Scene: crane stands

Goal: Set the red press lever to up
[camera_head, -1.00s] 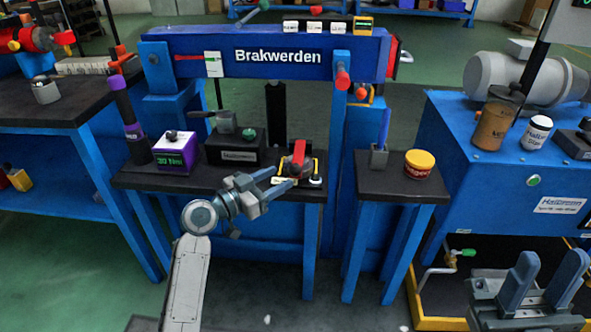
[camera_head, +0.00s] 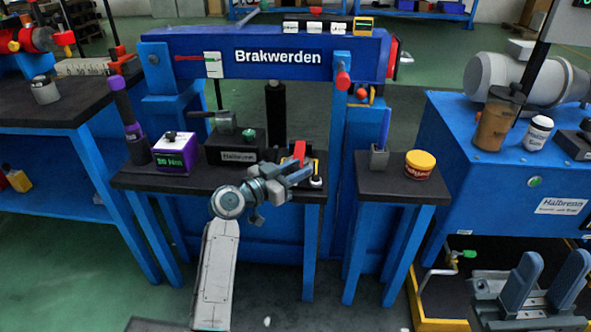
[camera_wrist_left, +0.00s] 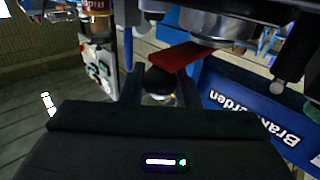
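The red press lever (camera_head: 299,150) stands at the right front of the black-topped press bench (camera_head: 150,179), under the blue beam. Its red part rises above my left gripper; the lower part is mostly hidden by the gripper. In the left wrist view the red lever (camera_wrist_left: 188,59) slants just beyond the fingertips. My left gripper (camera_head: 302,171) reaches in from the front. Its two fingers (camera_wrist_left: 160,86) are apart, with a dark rounded part between or just behind them; I cannot tell whether they touch it. My right gripper (camera_head: 540,283) is open and empty at the lower right.
A purple box (camera_head: 174,158) and a dark labelled block (camera_head: 232,152) stand left of the lever. The blue beam marked Brakwerden (camera_head: 277,58) spans above. The floor in front of the bench is clear.

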